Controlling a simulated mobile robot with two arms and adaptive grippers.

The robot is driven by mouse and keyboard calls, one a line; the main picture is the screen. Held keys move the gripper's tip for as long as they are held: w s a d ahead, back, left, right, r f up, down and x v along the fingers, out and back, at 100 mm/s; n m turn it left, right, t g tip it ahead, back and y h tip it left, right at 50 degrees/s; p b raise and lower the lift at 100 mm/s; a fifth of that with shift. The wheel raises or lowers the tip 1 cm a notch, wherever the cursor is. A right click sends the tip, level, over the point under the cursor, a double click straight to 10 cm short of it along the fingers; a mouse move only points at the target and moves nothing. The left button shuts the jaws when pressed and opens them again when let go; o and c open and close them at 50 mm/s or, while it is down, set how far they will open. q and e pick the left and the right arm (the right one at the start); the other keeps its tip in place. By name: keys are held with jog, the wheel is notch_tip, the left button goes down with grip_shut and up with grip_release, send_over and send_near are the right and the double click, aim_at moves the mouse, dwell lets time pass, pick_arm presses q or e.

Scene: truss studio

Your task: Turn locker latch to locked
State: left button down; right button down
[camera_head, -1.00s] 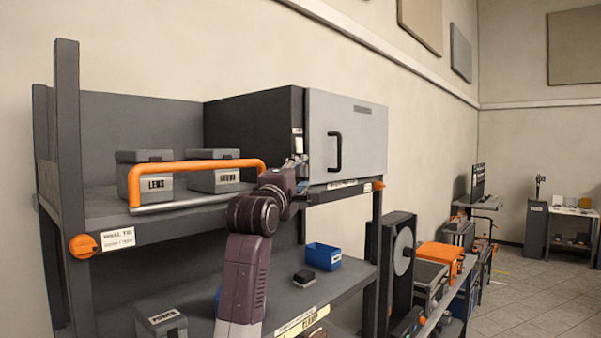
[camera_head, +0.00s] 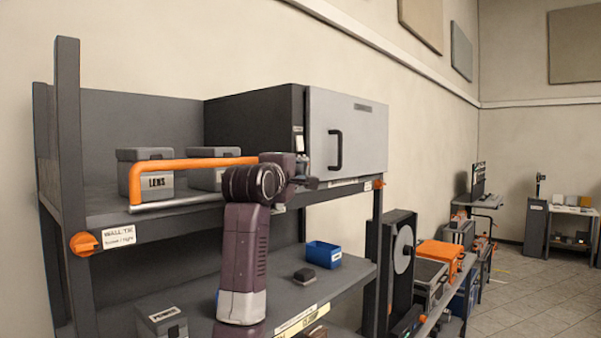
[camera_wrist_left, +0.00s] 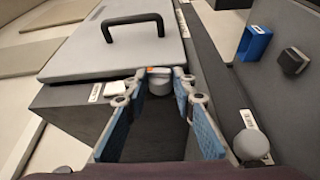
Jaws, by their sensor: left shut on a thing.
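The locker (camera_head: 255,125) is a dark box on the top shelf with a light grey door (camera_head: 355,135), which is closed; its black handle (camera_head: 336,151) also shows in the left wrist view (camera_wrist_left: 132,27). The latch (camera_wrist_left: 159,86) is a small grey knob with an orange mark at the door's edge in the left wrist view. The fingertips of my left gripper (camera_wrist_left: 157,79) are shut on it from both sides. In the head view my left gripper (camera_head: 308,182) is at the locker's front lower corner, and the latch is hidden behind it. My right gripper is not in view.
An orange rail (camera_head: 190,163) runs along the top shelf's front, before a LENS box (camera_head: 155,182) and another grey box. A blue bin (camera_head: 323,254) and a small dark block (camera_head: 305,277) are on the shelf below. Floor is open at right.

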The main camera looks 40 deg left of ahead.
pick_arm(q)
jog(key=g, duration=0.1)
jog(key=m+g, duration=0.1)
jog(key=shift+r+g+h, duration=0.3)
jog(key=shift+h, duration=0.1)
jog(key=shift+w+m+g, duration=0.1)
jog(key=shift+m+g, duration=0.2)
jog(key=shift+g, duration=0.5)
jog(key=c, duration=1.6)
grip_release()
jog(key=shift+r, duration=0.1)
jog(key=v, duration=1.2)
jog(key=shift+r, duration=0.1)
jog(key=shift+w, duration=0.1)
